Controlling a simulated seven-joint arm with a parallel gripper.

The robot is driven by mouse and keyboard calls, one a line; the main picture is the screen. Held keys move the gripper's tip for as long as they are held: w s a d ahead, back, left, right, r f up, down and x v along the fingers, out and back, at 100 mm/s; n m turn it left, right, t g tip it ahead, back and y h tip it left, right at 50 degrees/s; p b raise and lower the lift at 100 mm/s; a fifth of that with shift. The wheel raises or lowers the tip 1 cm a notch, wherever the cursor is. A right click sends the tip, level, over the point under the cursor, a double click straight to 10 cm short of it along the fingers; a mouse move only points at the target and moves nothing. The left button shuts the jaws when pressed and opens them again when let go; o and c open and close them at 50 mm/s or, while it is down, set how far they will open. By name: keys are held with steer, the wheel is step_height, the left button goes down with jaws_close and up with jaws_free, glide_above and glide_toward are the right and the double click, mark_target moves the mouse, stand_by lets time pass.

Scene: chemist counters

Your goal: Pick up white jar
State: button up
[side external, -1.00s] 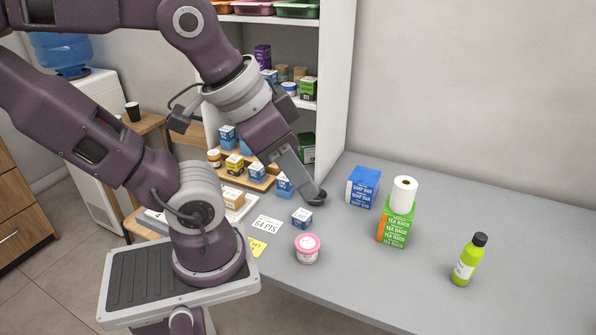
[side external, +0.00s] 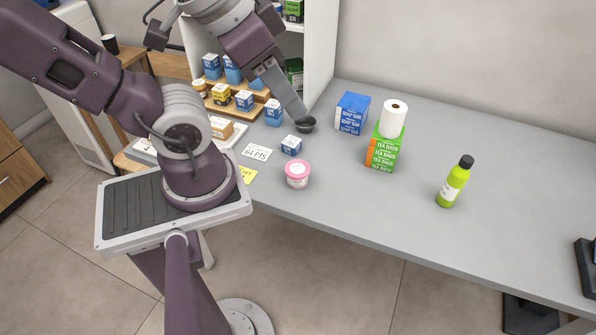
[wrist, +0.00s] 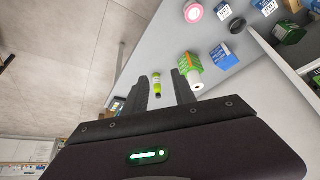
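A small jar with a pink lid and a pale body (side external: 297,175) stands near the counter's front edge; its lid also shows at the top of the wrist view (wrist: 194,12). A plain white cylinder with a dark spot on top (side external: 393,118) stands on a green and orange tea bag box (side external: 382,152). I cannot tell which of the two is the white jar. My gripper (side external: 307,124) is above the counter, left of the blue soap bar box. In the wrist view its two dark fingers (wrist: 161,82) are apart with nothing held between them.
A blue soap bar box (side external: 351,114) stands left of the tea bags. A small blue and white box (side external: 291,145) is near my gripper. A green bottle with a black cap (side external: 453,183) stands to the right. Stepped shelves (side external: 262,97) are behind. The counter's right part is mostly clear.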

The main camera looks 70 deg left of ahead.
steer(key=o, duration=1)
steer(key=m+g+y, duration=0.5)
steer(key=m+y, duration=0.7)
steer(key=m, duration=0.3)
glide_above(296, 165)
steer(key=s+d, duration=0.2)
steer(key=d, duration=0.5)
step_height(296, 165, down, 23)
steer(key=f+m+t, duration=0.1)
steer(key=f+m, duration=0.1)
steer(key=a+f+m+t, duration=0.1)
steer(key=f+m, duration=0.1)
steer(key=f, duration=0.1)
steer(key=a+f+m+y, duration=0.1)
steer(key=f+m, duration=0.1)
steer(key=shift+w+a+f+t, duration=0.2)
steer(key=shift+w+t, duration=0.1)
steer(key=shift+t, duration=0.1)
steer(key=x, duration=0.7)
steer(key=shift+w+r, duration=0.2)
steer(key=shift+w, duration=0.05)
